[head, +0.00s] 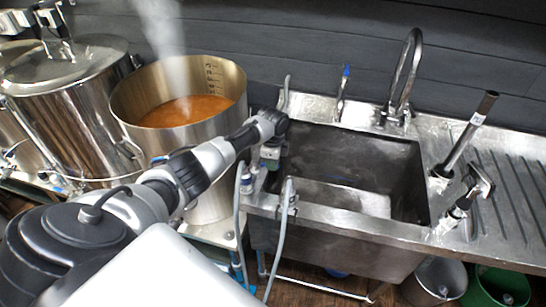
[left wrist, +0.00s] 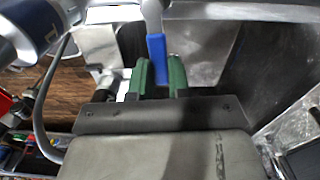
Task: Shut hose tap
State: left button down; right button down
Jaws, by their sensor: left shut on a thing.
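My left gripper (head: 270,152) reaches over the left rim of the steel sink. In the left wrist view its green finger pads (left wrist: 160,78) stand on either side of a blue lever (left wrist: 156,50) and are shut on it. The lever hangs from a light grey stem at the top of that view. In the head view the gripper hides the lever and most of the fitting it belongs to. A grey upright piece (head: 286,92) shows just behind the gripper; I cannot tell whether it is the same fitting. My right gripper is not in view.
The sink basin (head: 345,220) is empty, with a curved faucet (head: 405,75) and a blue-topped fitting (head: 343,90) behind. Grey hoses (head: 279,250) hang at its front left. A steaming pot (head: 185,75) stands left. Upright tools (head: 465,140) stand on the drainboard at right.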

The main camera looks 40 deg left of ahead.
pick_arm(q)
jog(key=shift+s+r+m, duration=0.1)
jog(key=shift+r+m, duration=0.05)
jog(key=shift+m, duration=0.25)
jog(key=shift+d, duration=0.1)
jog(key=c, duration=1.1)
grip_release()
jog(key=shift+s, duration=0.1)
jog(key=shift+o, duration=0.2)
notch_tip(320, 180, up, 11)
jog(key=b, duration=0.1)
jog(key=shift+f, duration=0.2)
